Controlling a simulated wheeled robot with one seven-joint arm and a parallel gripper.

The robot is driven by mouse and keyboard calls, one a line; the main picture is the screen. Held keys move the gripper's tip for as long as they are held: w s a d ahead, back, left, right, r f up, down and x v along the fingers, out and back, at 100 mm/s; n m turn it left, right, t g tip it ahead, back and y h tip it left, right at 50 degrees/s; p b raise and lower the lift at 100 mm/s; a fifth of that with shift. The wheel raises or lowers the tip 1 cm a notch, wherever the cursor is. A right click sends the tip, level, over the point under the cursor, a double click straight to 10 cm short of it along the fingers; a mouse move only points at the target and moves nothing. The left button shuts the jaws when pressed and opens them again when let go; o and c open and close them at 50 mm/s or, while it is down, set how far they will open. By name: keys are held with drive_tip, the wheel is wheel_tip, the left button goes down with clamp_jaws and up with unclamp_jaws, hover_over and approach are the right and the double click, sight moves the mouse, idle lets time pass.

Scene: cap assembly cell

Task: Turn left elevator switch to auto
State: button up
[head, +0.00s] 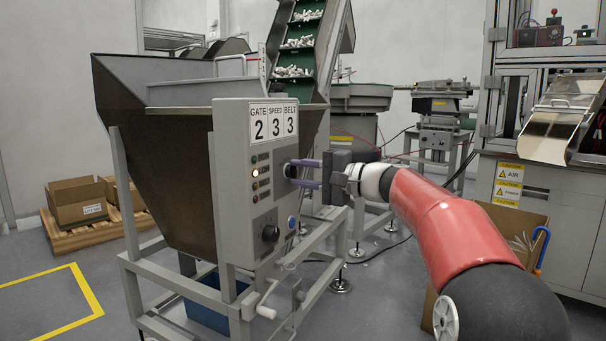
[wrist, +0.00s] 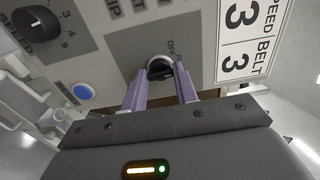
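The elevator switch is a black rotary knob (head: 289,171) on the grey control panel (head: 232,215) of the left hopper. In the wrist view the knob (wrist: 160,68) sits in a light round collar, with an "OFF" label beside it; the rest of its lettering is hidden or unreadable. My gripper (head: 296,173) faces the panel with its two purple fingers apart. In the wrist view the fingertips of my gripper (wrist: 162,78) lie on either side of the knob. A small gap seems to show between fingers and knob; I cannot tell whether either touches. The pointer's exact setting is unclear.
A speed dial (head: 270,233) and a blue button (head: 291,222) are lower on the panel. A number sign (head: 274,121) stands above the switch. A hand crank (head: 266,300) juts out below. Indicator lamps (head: 255,172) line the panel's left side.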

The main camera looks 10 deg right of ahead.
drive_tip(key=o, duration=0.4)
drive_tip(key=shift+o, duration=0.2)
drive_tip(key=v, duration=0.8)
drive_tip(key=shift+a+f, duration=0.1)
